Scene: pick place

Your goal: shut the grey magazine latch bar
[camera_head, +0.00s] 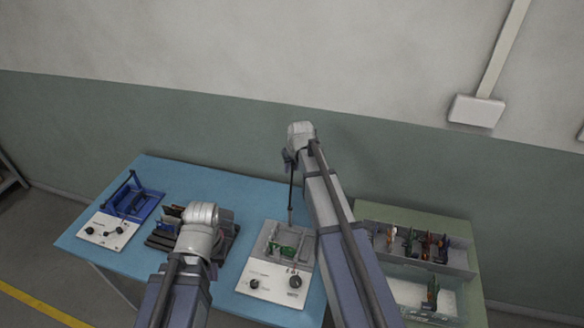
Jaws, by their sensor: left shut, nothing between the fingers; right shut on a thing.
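The grey magazine (265,243) stands on a white-fronted unit on the blue table, with a green board (287,248) in it. Its thin dark latch bar (291,195) stands nearly upright from the magazine, raised. My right gripper (290,161) is small and dark at the bar's upper end and is shut on it. My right arm passes in front of the magazine's right side. My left arm reaches in from the lower left. Its wrist is above the table, left of the grey magazine, and hides the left gripper's fingers.
A blue magazine unit (140,203) with a raised dark bar stands at the table's left. A dark rack (166,237) sits partly behind my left wrist. On a green table (457,225) at the right are a grey divided rack (459,262) of boards and a pale tray (407,292).

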